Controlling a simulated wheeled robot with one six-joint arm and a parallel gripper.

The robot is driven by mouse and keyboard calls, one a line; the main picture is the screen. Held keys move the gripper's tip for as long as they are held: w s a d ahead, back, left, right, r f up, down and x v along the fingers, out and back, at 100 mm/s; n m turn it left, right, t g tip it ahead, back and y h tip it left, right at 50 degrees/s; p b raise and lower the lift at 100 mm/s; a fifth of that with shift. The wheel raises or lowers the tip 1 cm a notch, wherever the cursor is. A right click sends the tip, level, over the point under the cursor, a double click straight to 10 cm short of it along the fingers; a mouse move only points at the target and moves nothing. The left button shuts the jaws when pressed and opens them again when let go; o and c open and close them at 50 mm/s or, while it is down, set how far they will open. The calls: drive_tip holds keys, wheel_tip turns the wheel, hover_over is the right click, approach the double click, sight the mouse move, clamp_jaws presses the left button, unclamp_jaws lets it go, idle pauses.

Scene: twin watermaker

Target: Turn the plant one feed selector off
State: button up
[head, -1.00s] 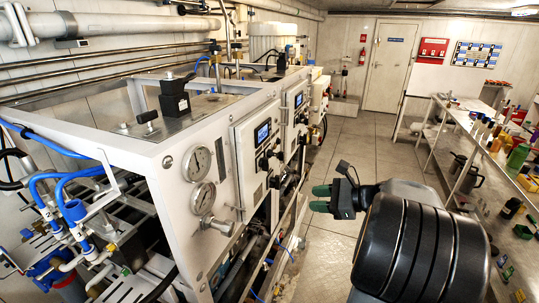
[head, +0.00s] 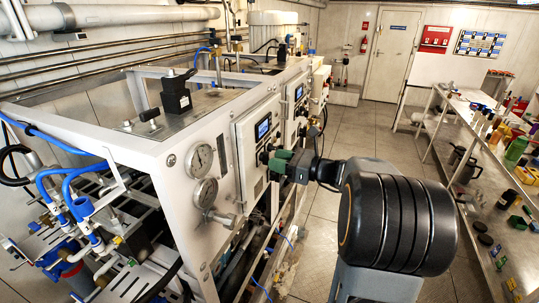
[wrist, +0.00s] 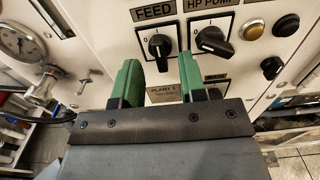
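The plant one feed selector (wrist: 158,47) is a black rotary knob under a FEED label in the wrist view. Its white mark points roughly upward. My gripper (wrist: 158,68) is open, with one green finger on each side of the knob in the picture. I cannot tell whether either finger touches it. A PLANT 1 plate (wrist: 163,95) shows between the fingers. In the head view my gripper (head: 280,161) is at the near control panel (head: 246,180), and its fingers hide part of the knobs.
The HP PUMP selector (wrist: 213,40) sits just right of the right finger, its handle slanted. A yellowish button (wrist: 252,30) and black knobs lie further right. Pressure gauges (head: 201,159) are left of the panel. A cluttered bench (head: 470,130) stands right; the aisle floor (head: 370,125) is clear.

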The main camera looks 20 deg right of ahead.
sight(265, 158)
drive_tip(key=shift+x, duration=1.55)
drive_tip(key=c, duration=0.6)
